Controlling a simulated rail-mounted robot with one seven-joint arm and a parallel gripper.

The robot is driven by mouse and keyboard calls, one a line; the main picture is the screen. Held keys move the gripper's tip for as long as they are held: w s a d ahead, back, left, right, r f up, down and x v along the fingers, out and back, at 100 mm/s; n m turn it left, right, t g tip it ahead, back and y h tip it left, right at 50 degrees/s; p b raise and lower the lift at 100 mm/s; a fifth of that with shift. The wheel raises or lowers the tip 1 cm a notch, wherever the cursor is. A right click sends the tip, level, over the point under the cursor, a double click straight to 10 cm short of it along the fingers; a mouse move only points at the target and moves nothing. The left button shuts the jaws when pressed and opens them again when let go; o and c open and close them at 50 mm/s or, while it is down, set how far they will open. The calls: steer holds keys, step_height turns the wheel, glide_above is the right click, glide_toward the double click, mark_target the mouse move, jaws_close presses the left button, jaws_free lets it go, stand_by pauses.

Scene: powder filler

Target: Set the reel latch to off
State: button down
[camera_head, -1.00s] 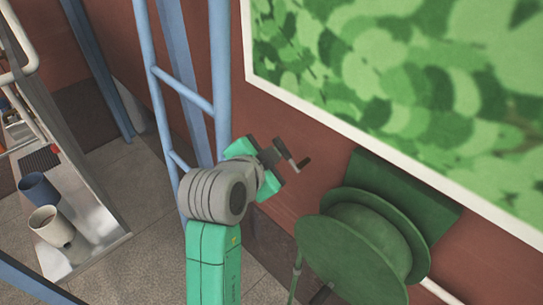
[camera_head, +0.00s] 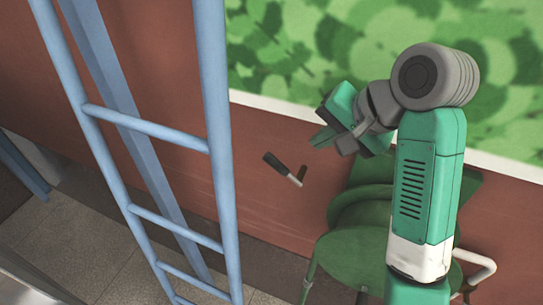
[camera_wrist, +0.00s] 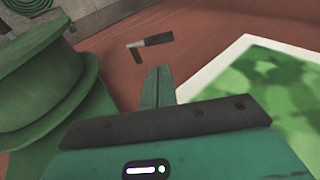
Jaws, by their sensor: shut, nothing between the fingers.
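A small lever, likely the reel latch (camera_head: 278,166), is at the red-brown wall left of the green hose reel (camera_head: 345,250). It has a dark grip at its upper left and a light metal end at its lower right. In the wrist view the lever (camera_wrist: 157,40) lies beyond my fingertips, with a gap between. My arm hides part of the reel.
A blue ladder-like frame (camera_head: 215,130) stands left of the lever. A green leafy picture with a white border (camera_head: 275,108) hangs above. A coiled green hose (camera_wrist: 28,6) shows far off in the wrist view. The wall around the lever is bare.

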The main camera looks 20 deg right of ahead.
mark_target(278, 163)
steer(key=p+x, duration=0.2)
steer(key=x, duration=1.1)
steer(key=shift+w+f, duration=0.2)
steer(key=shift+f, duration=0.05)
steer(key=shift+a, duration=0.1)
